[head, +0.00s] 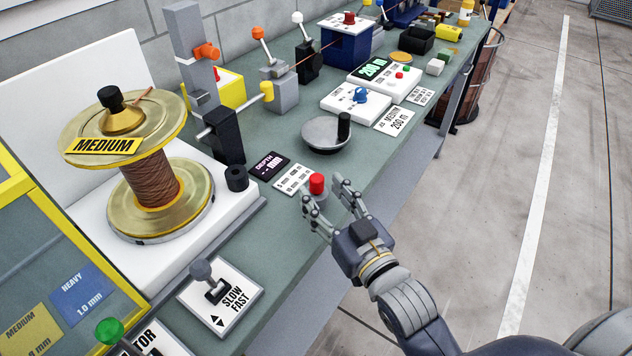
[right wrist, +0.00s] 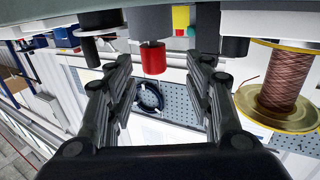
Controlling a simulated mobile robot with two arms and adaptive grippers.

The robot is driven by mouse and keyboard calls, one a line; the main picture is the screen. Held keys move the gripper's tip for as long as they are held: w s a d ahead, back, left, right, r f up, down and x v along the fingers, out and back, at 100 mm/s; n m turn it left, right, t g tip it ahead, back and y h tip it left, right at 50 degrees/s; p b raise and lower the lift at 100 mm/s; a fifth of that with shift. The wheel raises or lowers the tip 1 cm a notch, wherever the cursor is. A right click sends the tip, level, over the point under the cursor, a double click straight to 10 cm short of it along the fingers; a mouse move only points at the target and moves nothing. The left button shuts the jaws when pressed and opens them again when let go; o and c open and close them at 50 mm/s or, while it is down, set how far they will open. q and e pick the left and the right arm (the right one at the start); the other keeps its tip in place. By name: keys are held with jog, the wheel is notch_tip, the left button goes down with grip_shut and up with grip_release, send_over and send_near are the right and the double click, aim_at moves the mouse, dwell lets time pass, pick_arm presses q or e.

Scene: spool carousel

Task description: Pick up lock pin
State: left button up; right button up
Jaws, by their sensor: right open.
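The lock pin (head: 316,183) appears to be the red-capped piece standing upright in a small grey base at the bench's front edge. In the right wrist view, which is upside down, its red cap (right wrist: 153,58) hangs between the two fingers. My right gripper (head: 323,193) is open, with its fingers spread to either side of the pin. No grip on the pin shows, and clear gaps show between cap and fingers in the wrist view (right wrist: 157,66). The fingers partly hide the grey base in the head view. My left gripper is not in view.
A large MEDIUM spool (head: 151,185) of copper wire stands on a white base to the left. A black knob (head: 236,178), label cards (head: 293,179) and a round grey plate with a black handle (head: 325,134) are near the pin. A SLOW/FAST lever panel (head: 221,296) stands in front.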

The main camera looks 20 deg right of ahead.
aim_at(320, 186)
jog(key=w+p, duration=0.1)
jog(key=w, duration=0.3)
jog(key=shift+w+f, duration=0.15)
jog(key=shift+w, duration=0.05)
jog(key=shift+w+a+f, duration=0.1)
jog(key=shift+w, duration=0.15)
jog(key=shift+s, duration=0.1)
jog(key=shift+c, duration=0.5)
jog(key=c, duration=0.5)
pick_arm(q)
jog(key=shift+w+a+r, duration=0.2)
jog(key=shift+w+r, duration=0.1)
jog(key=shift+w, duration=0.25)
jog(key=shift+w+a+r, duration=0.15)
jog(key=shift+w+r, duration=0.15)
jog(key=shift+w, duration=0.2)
pick_arm(e)
grip_shut()
